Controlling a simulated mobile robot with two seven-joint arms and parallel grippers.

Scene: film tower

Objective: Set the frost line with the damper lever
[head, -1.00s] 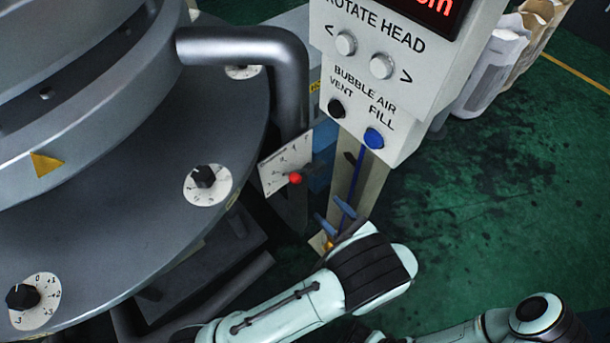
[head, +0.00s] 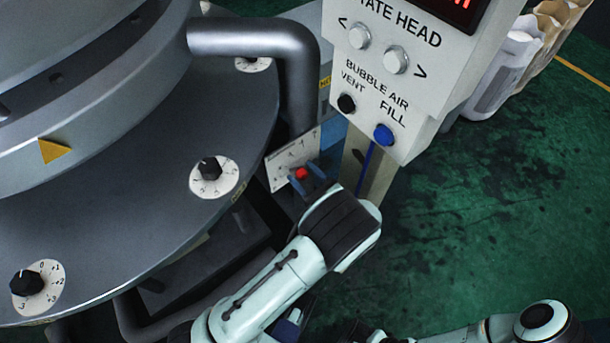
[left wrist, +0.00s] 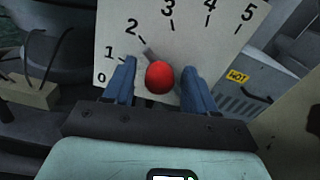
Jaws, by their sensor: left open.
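The damper lever has a red ball knob (head: 301,173) in front of a white numbered scale plate (head: 280,160), below the bend of the thick grey pipe. In the left wrist view the knob (left wrist: 159,77) sits between the two blue fingers of my open left gripper (left wrist: 160,84), with a gap on each side. The lever's grey end shows up and left of the knob, near the 2 mark of the scale (left wrist: 185,45), which runs 0 to 5. My left gripper also shows at the lever in the head view (head: 305,181).
A control box (head: 410,95) with ROTATE HEAD and BUBBLE AIR buttons stands just right of the lever. The round grey machine with white dials (head: 214,175) fills the left. Green floor (head: 500,220) lies clear at right; bags stand behind.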

